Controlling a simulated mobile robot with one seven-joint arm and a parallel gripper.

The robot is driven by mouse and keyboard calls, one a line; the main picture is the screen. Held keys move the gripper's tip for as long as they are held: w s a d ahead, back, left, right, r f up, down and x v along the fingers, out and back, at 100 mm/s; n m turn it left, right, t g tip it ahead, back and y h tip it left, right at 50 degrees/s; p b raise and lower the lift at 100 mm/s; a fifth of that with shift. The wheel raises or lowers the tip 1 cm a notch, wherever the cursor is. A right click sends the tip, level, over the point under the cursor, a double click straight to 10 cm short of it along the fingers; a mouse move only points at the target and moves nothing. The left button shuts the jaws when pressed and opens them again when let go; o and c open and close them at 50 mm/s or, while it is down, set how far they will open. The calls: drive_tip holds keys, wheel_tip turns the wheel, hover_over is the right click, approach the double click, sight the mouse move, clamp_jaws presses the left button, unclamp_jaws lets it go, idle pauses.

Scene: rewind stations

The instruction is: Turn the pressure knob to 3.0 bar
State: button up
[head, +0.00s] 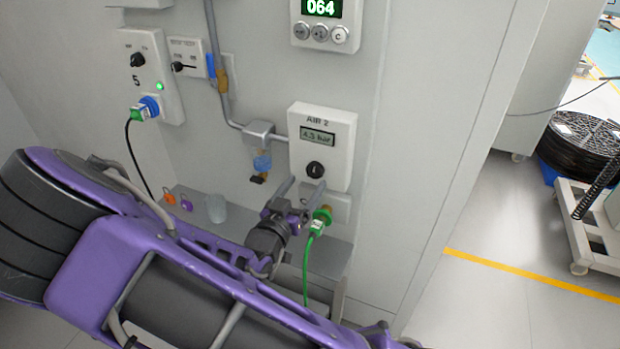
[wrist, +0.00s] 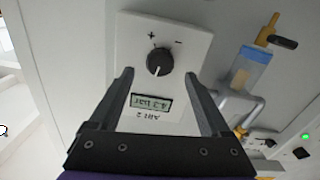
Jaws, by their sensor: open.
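The pressure knob (head: 315,170) is a small black round knob on the lower part of the white AIR 2 panel (head: 340,125). Above it, the panel's display (head: 318,138) appears to read 4.3 bar. In the wrist view the panel looks upside down, with the knob (wrist: 160,62) between plus and minus marks. A white line shows on the knob. My gripper (head: 303,185) is open and empty, just below the knob in the head view. In the wrist view its two fingers (wrist: 160,76) stand on either side of the knob, with gaps.
A green plug (head: 318,226) with a cable sits right below my gripper. A pipe with a blue-bowled filter (head: 262,163) is left of the panel. A grey shelf (head: 330,262) runs below. A counter box (head: 325,22) is above. Open floor (head: 490,290) lies right.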

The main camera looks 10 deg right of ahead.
sight(313, 172)
drive_tip(key=shift+x, duration=1.9)
clamp_jaws()
